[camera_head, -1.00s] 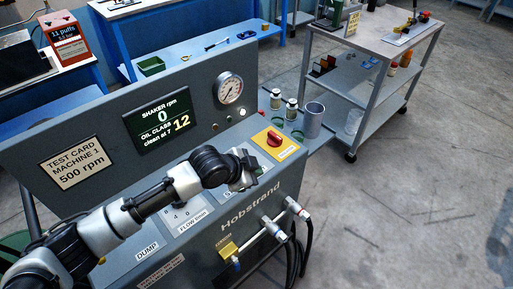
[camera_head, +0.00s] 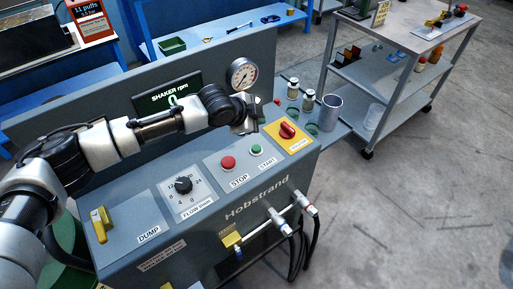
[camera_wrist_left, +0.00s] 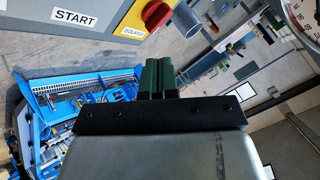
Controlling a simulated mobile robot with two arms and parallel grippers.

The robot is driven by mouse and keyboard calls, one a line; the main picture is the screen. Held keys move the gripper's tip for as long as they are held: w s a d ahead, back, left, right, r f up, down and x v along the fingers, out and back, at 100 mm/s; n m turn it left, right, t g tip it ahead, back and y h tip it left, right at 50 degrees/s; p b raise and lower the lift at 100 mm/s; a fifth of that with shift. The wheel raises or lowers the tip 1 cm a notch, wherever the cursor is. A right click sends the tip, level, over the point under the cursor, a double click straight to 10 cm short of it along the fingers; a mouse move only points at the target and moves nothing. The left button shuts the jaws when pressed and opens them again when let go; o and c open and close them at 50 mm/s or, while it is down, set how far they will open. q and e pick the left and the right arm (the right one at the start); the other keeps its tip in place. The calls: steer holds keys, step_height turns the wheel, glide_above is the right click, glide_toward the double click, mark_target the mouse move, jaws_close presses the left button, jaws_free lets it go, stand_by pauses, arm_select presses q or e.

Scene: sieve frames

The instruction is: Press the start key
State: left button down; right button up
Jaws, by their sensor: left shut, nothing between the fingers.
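The green start key (camera_head: 256,149) sits on the sloping panel of the grey Hobstrand machine, above its START label (camera_head: 267,163). The red STOP key (camera_head: 228,163) is to its left. My left gripper (camera_head: 256,124) is above and behind the start key in the head view, apart from it, and its fingertips are hard to make out there. In the left wrist view its green-padded fingers (camera_wrist_left: 157,74) are shut with nothing between them. The START label (camera_wrist_left: 75,17) also shows at the top left of that view; the key itself is out of it. My right gripper is not in view.
A red isolator knob (camera_head: 288,130) on a yellow plate is right of the start key. The flow dial (camera_head: 183,185) and yellow dump handle (camera_head: 101,224) are left. My left arm partly hides the shaker display (camera_head: 168,97). A gauge (camera_head: 243,74) stands behind the gripper.

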arm_select(q)
steer(key=b, duration=0.6)
glide_above(257, 149)
step_height(257, 149, down, 7)
steer(key=shift+r, duration=0.1)
steer(key=shift+w+f, duration=0.1)
steer(key=shift+f, duration=0.6)
stand_by(1.0)
steer(key=shift+f, duration=0.4)
steer(key=shift+f+b, duration=0.3)
steer(key=shift+f, duration=0.25)
stand_by(0.7)
